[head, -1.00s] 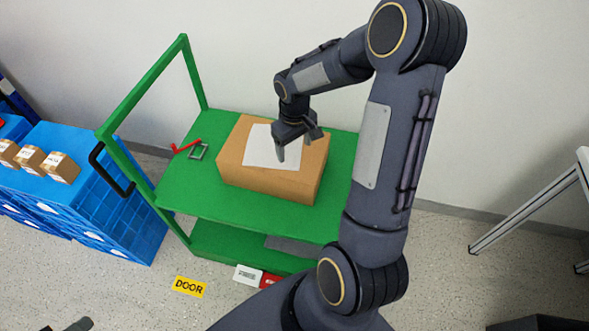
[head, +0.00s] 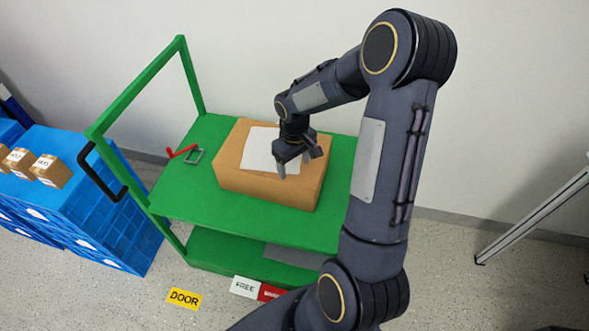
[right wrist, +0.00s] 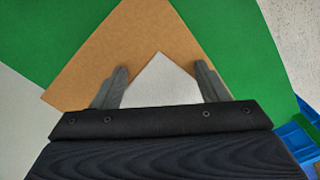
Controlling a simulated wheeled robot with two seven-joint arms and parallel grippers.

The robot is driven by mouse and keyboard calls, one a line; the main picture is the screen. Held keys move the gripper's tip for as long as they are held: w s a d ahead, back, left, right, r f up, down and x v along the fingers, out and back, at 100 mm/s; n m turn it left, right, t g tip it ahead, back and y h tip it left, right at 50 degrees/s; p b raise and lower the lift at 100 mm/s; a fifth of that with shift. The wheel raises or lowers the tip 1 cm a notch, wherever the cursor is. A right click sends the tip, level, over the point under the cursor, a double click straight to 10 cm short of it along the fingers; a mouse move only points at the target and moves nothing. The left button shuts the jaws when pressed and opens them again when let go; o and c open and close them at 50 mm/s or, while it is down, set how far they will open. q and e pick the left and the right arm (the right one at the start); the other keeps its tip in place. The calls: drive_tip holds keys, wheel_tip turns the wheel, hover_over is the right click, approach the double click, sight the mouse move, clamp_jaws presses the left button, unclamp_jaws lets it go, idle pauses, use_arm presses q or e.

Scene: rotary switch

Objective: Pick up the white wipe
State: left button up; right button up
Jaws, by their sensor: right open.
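The white wipe (head: 259,150) lies flat on top of a brown cardboard box (head: 262,190) on the green cart. My right gripper (head: 297,172) points down over the right part of the wipe and hides some of it. In the right wrist view, a corner of the wipe (right wrist: 160,82) shows between the two fingers of the open right gripper (right wrist: 163,78), with the box top (right wrist: 150,40) around it. I cannot tell whether the fingertips touch the wipe. My left gripper is not in view.
The green cart (head: 190,198) has a tall handle frame at its left. Blue crates (head: 100,205) with small boxes stand at the left. Signs lie on the floor in front.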

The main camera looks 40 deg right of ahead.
clamp_jaws()
idle(0.8)
wheel_tip(320, 180, up, 12)
drive_tip(key=p, duration=0.9)
